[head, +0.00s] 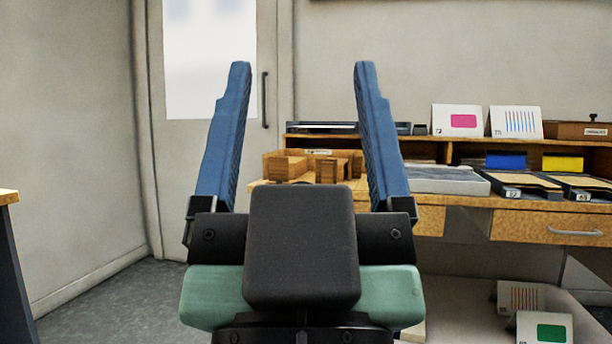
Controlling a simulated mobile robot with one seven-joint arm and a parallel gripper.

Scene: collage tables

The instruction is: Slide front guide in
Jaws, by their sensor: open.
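My gripper (302,66) fills the middle foreground, with two blue fingers pointing up and spread wide apart. Nothing is between the fingertips; it is open and empty, apart from the desk behind it. I cannot make out a front guide for certain. The wooden desk (468,201) stands beyond, to the right. On it, a wooden organizer (285,167) with compartments shows between the fingers, partly hidden by my gripper. A grey-white slab (445,181) lies right of the right finger. Dark trays with tan inserts, one (515,192) and another (590,195), sit farther right.
Cards, one with a pink patch (458,120) and one with blue stripes (516,122), stand on the upper shelf beside a wooden box (577,131). A drawer (550,229) is below. A door (210,180) is at left. A table edge (8,197) enters at far left. Grey floor is clear between.

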